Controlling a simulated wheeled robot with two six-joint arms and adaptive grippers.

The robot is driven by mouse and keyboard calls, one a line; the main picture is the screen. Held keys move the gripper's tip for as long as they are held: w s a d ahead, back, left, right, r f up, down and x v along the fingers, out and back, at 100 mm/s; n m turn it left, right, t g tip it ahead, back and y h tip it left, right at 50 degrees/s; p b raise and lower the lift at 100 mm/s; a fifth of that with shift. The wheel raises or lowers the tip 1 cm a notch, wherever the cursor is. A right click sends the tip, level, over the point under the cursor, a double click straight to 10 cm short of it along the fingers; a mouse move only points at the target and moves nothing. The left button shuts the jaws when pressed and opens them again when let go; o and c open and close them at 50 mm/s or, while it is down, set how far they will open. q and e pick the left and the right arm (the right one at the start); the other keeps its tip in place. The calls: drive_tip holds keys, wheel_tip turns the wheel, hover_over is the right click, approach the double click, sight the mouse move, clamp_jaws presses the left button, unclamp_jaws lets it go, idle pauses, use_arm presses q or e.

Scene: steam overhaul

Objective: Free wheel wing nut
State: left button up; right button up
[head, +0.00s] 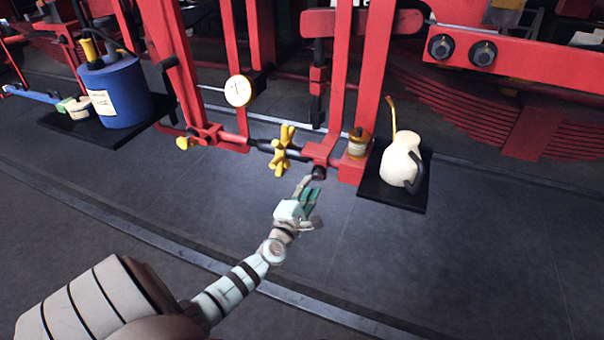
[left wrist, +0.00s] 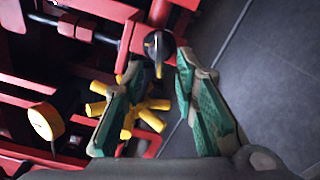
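A yellow spoked handwheel (head: 281,150) sits on a dark horizontal rod between red uprights; it also shows in the left wrist view (left wrist: 150,105), partly behind a finger. A dark round end piece (head: 319,172) is at the right of the rod. In the left wrist view this end piece (left wrist: 158,45) has a thin light piece across its face, perhaps the wing nut. My left gripper (head: 310,188) is open and empty, just below the end piece. In the left wrist view its fingertips (left wrist: 160,64) are on either side of that piece; contact cannot be told. My right gripper is not in view.
A cream oil can (head: 402,162) stands on a black shelf (head: 378,188) at the right. A blue canister (head: 118,90) stands on a shelf at the left. A round gauge (head: 238,91) is above the rod. The grey floor in front is clear.

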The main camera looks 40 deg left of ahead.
use_arm(q)
drive_tip(key=v, duration=0.9)
drive_tip(key=shift+s, duration=0.1)
